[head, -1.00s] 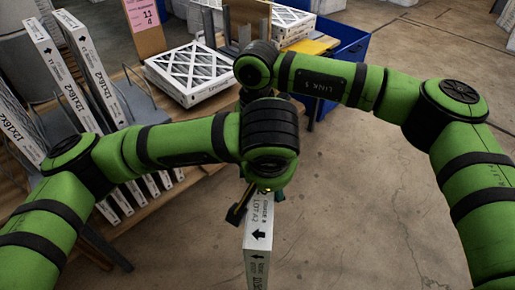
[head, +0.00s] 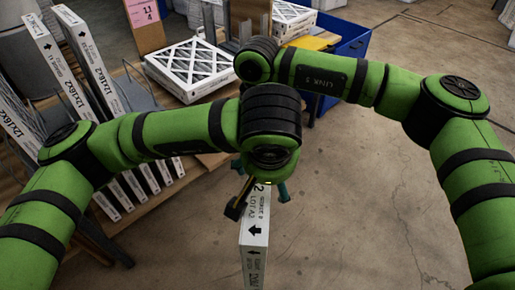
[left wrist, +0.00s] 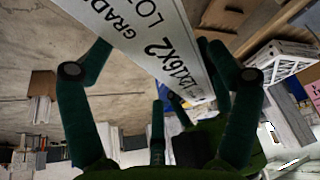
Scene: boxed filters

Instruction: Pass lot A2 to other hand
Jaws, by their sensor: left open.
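The lot A2 filter box (head: 256,230) is a white carton with black print and arrows, upright in the air below my left wrist. My left gripper (head: 262,204) is open, its fingers apart on either side of the box's upper end. In the left wrist view the box (left wrist: 160,42) slants between the spread fingers of the left gripper (left wrist: 158,82), with a gap visible on the left side. My right arm reaches in behind the left wrist. Its gripper is mostly hidden; slim dark green parts near the box in the left wrist view may be its fingers.
A wooden table (head: 213,161) on the left bears a white filter with a lattice face (head: 196,66) and a rack of upright boxed filters (head: 92,62). A blue bin (head: 349,48) stands behind my right arm. Concrete floor at right is clear.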

